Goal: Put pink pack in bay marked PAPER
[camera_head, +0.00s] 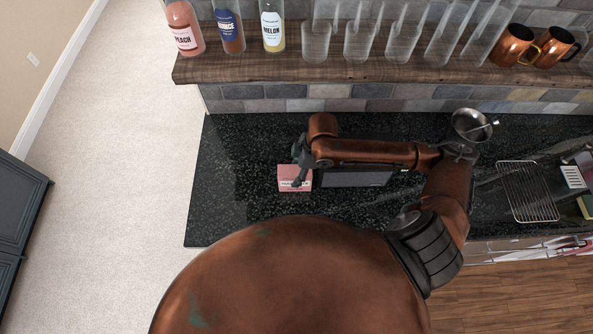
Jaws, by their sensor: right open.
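The pink pack (290,173) stands on the dark speckled counter, near its left end. My right gripper (301,172) is open at the pack's upper right edge, partly in front of it. I cannot tell whether its fingers touch the pack. My left gripper is not in view. No bay with a readable PAPER mark shows.
A dark flat object (357,179) lies right of the pack, partly under my right arm. A metal strainer (472,125), a wire rack (528,190) and small items are farther right. Bottles, glasses and copper mugs (513,46) line the wooden shelf (262,68).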

